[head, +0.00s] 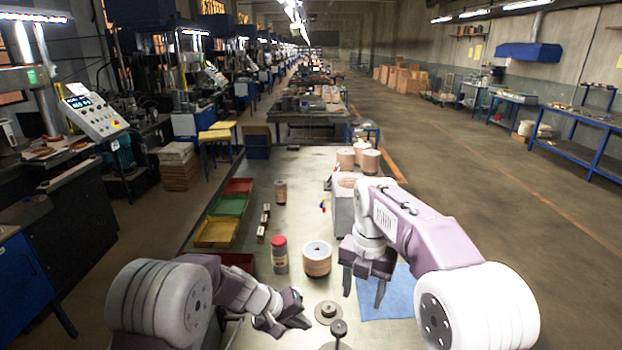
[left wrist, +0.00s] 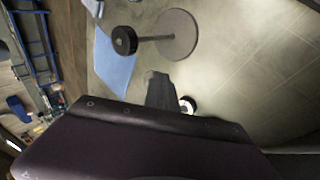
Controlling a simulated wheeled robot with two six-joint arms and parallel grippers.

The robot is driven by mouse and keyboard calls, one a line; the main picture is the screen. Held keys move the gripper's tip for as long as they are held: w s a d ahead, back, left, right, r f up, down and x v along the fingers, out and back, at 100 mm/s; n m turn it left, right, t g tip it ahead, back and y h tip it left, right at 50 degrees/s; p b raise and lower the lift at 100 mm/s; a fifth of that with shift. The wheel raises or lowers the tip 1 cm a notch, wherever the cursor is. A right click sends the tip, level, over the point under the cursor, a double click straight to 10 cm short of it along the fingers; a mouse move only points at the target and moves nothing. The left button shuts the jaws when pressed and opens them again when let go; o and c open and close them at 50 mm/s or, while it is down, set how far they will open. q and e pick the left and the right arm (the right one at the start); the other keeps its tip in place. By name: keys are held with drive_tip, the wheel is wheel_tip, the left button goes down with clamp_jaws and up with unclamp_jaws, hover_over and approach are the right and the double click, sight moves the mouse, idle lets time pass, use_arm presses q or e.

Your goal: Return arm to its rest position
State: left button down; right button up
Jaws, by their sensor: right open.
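My left gripper (head: 283,322) is low over the near left part of the table. Whether its fingers are open or shut is unclear; in the left wrist view only a dark finger (left wrist: 160,92) shows past the gripper body. My right gripper (head: 364,288) is open and empty, pointing down above the left edge of the blue cloth (head: 398,296). A round-based stand (head: 328,311) and a second post with a dark knob (head: 338,328) are right of my left gripper. One such stand shows in the left wrist view (left wrist: 180,38).
A red-capped jar (head: 280,258) stands left of the disc stack. Red, green and yellow bins (head: 216,232) line the left table edge. More tan stacks (head: 371,161) stand at the back, near a grey box (head: 343,212) partly hidden by my right arm.

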use_arm(q)
drive_tip(key=s+a+m+g+y, duration=0.1)
drive_tip(key=s+a+y, duration=0.2)
drive_tip(key=s+a, duration=0.4)
drive_tip(key=s+a+m+g+y, duration=0.1)
drive_tip(key=s+a+y, duration=0.2)
drive_tip(key=s+a, duration=0.5)
drive_tip(key=s, duration=0.5)
drive_tip(key=shift+s+a+m, duration=0.3)
drive_tip(key=shift+s+m, duration=0.1)
use_arm(e)
drive_tip(key=s+d+f+m, duration=0.2)
drive_tip(key=s+f+m, duration=0.2)
drive_tip(key=m, duration=0.6)
drive_tip(key=s+d+f+m, duration=0.2)
drive_tip(key=s+f+m, duration=0.3)
drive_tip(key=s+m, duration=0.3)
drive_tip(key=s+d+f+m+t, duration=0.1)
drive_tip(key=s+f+m, duration=0.4)
drive_tip(key=m, duration=0.7)
drive_tip(key=shift+s+d+f+m, duration=0.25)
drive_tip(key=shift+s+d+m, duration=0.2)
drive_tip(key=shift+d, duration=0.3)
use_arm(q)
drive_tip(key=c, duration=2.1)
unclamp_jaws()
drive_tip(key=shift+c, duration=0.2)
use_arm(e)
drive_tip(key=shift+s, duration=0.1)
drive_tip(key=shift+c, duration=0.3)
